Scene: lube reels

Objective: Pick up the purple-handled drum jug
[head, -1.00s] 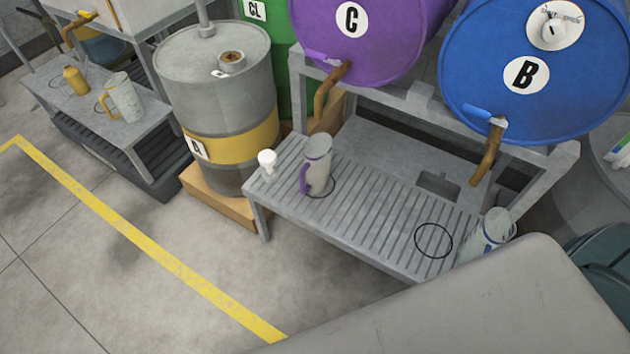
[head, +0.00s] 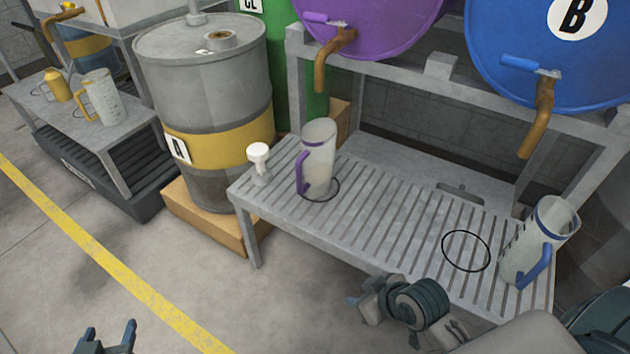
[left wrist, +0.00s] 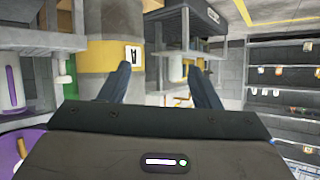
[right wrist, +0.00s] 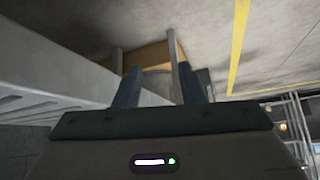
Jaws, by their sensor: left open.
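The drum jug with the purple handle (head: 319,153) stands upright on the slatted grey bench (head: 375,215), over a black ring marking. Its handle faces lower left in the head view. It also shows upside down at the left edge of the left wrist view (left wrist: 12,88). My left gripper (head: 108,338) is low at the bottom left of the head view, open and empty, well apart from the jug. My right gripper (head: 366,300) is in front of the bench's front edge. Its fingers stand apart in the right wrist view (right wrist: 160,88), with nothing between them.
A blue-handled jug (head: 530,240) stands at the bench's right end. A small white-topped item (head: 258,160) is left of the purple-handled jug. Purple (head: 375,25) and blue (head: 560,70) drums with taps overhang the bench. A grey drum (head: 205,85) stands left. Floor in front is clear.

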